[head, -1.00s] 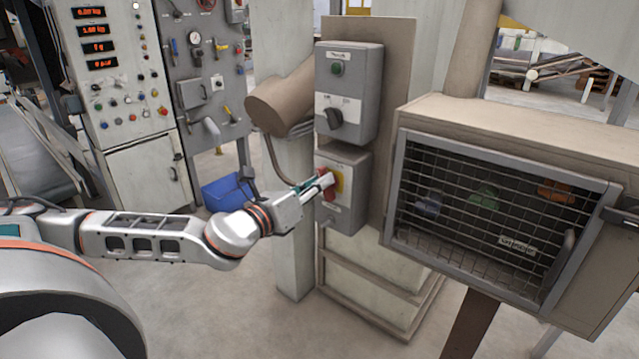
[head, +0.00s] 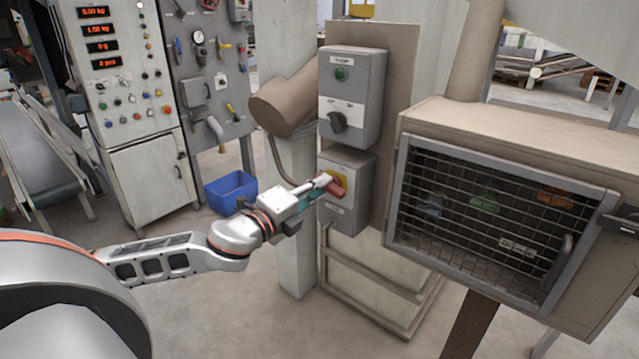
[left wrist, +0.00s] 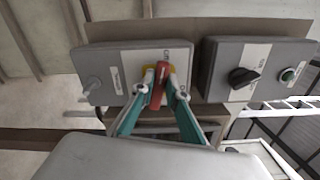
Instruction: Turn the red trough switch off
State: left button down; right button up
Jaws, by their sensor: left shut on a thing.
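The red trough switch (head: 338,189) is a red handle on a yellow plate, on the front of the lower grey box (head: 347,215). In the head view its handle lies slanted, down to the right. My left gripper (head: 325,184) reaches it from the left and is shut on the handle. In the left wrist view the red handle (left wrist: 158,88) stands between the two fingertips, slightly tilted, with yellow showing behind it. The fingers hide part of the handle and plate. My right gripper is not in view.
An upper grey box (head: 353,95) with a black knob (head: 337,122) and a green button (head: 340,73) sits just above. A mesh-fronted cabinet (head: 500,215) stands to the right. A blue bin (head: 230,190) lies behind my left arm. The floor at front is clear.

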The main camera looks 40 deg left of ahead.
pick_arm(q)
jog(key=shift+a+n+p, duration=0.15)
jog(key=shift+n+p, duration=0.4)
jog(key=shift+n, duration=0.95)
jog(key=c, duration=2.1)
grip_release()
jog(key=shift+o, duration=0.6)
jog(key=shift+w+f, duration=0.1)
jog(key=shift+f, duration=0.1)
jog(key=s, duration=1.2)
jog(key=shift+a, duration=0.4)
